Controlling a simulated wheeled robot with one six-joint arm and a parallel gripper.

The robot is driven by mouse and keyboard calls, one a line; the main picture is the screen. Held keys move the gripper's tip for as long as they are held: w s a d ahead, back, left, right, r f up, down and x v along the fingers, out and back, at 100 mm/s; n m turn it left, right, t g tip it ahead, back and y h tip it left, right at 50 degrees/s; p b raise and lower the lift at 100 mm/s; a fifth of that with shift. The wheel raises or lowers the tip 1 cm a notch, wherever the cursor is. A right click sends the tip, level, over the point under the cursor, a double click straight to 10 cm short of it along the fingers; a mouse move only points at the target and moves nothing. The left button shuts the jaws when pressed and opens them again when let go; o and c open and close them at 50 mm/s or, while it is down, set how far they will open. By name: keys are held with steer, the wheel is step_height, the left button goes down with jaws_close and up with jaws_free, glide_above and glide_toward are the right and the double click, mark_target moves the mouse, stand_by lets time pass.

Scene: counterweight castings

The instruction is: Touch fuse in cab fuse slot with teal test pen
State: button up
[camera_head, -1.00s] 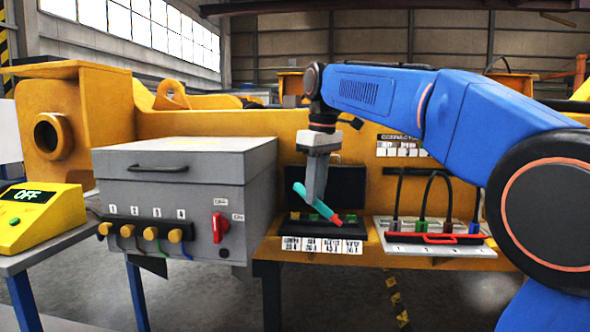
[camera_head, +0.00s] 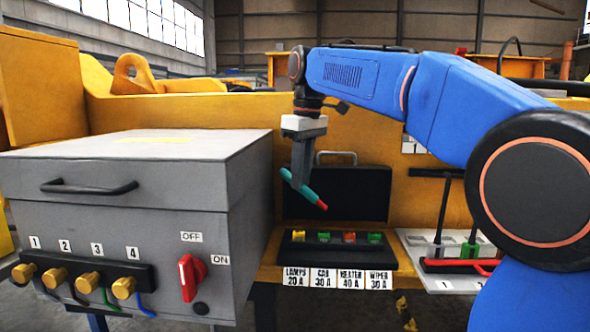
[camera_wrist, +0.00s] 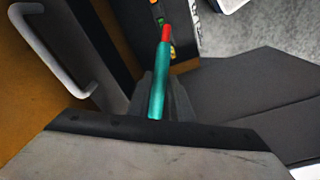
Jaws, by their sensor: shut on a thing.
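My gripper (camera_head: 300,172) is shut on the teal test pen (camera_head: 308,190), which has a red tip and slants down to the right. The pen (camera_wrist: 158,85) also shows in the wrist view, its red tip pointing away from the jaws. In the head view the tip is above the black fuse block (camera_head: 287,257), apart from the fuses. The block's slots are labelled LAMPS, CAB, HEATER and WIPER. A yellow fuse is in the lamps slot, a red-orange one in heater, a green one in wiper.
An open black lid (camera_head: 350,195) with a grey handle stands behind the fuse block. A grey box (camera_head: 120,210) with a red ON/OFF switch (camera_head: 192,277) is at the left.

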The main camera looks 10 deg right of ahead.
mark_target(300, 192)
steer(key=shift+w, duration=0.45)
steer(key=shift+f, duration=2.4)
steer(key=shift+f, duration=0.65)
stand_by(0.8)
steer(key=shift+r, duration=0.1)
steer(key=shift+r, duration=2.9)
steer(key=shift+s, duration=0.15)
